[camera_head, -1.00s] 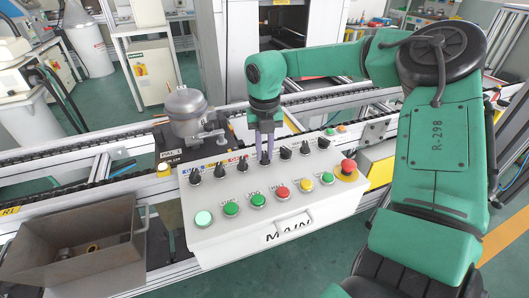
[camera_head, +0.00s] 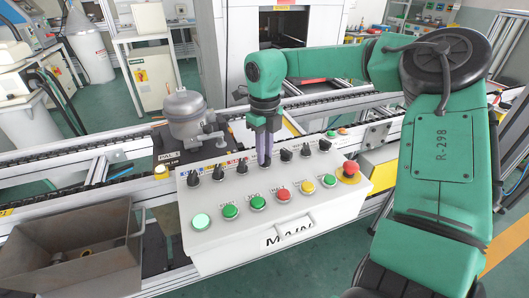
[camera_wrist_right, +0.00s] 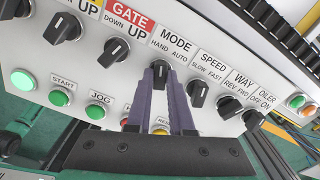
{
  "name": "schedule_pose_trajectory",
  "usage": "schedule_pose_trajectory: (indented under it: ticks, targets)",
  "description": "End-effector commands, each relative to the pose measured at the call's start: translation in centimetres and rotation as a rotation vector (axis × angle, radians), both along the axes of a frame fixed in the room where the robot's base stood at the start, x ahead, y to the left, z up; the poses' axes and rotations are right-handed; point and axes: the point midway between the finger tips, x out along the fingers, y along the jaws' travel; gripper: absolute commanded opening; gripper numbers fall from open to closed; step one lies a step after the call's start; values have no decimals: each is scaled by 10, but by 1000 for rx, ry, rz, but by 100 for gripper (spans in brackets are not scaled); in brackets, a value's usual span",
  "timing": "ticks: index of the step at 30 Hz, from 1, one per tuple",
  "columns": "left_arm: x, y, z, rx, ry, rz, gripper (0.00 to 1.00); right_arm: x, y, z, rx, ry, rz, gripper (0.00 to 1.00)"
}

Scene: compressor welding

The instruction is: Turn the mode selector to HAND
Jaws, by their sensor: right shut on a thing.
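The mode selector (camera_wrist_right: 159,73) is a black knob below the MODE label, with HAND at its left and AUTO at its right. My right gripper (camera_wrist_right: 161,79) is shut on this knob, its two purple fingers on either side. The fingers hide much of the knob, so I cannot tell exactly where it points. In the head view the right gripper (camera_head: 264,163) comes down from above onto the middle of the upper knob row of the white control panel (camera_head: 215,247). My left gripper is in neither view.
Similar black knobs stand close on both sides, the GATE knob (camera_wrist_right: 116,75) and the SPEED knob (camera_wrist_right: 199,93). Lit buttons and a red emergency stop (camera_head: 349,168) sit in front. A compressor (camera_head: 188,115) and a metal bin (camera_head: 75,250) are to the left.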

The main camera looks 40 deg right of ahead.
Motion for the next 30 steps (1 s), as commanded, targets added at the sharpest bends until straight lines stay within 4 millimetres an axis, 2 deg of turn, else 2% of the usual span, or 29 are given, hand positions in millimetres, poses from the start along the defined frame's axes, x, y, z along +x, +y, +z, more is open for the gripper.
schedule_pose_trajectory:
  ticks: [13, 14, 15, 16, 26, 30]
  targets:
    - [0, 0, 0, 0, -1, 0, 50, 2, 0, 3, -1, -8, 12, 0]
    - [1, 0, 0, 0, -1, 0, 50, 2, 0, 3, -1, -8, 12, 31]
    - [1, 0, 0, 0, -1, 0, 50, 2, 0, 2, -1, -7, 12, 47]
    - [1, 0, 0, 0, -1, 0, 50, 1, 0, 2, -1, -7, 12, 50]
    - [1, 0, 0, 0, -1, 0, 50, 1, 0, 3, -1, -4, 11, 50]
    - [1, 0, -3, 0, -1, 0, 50, 2, 0, 24, -3, -8, 11, 50]
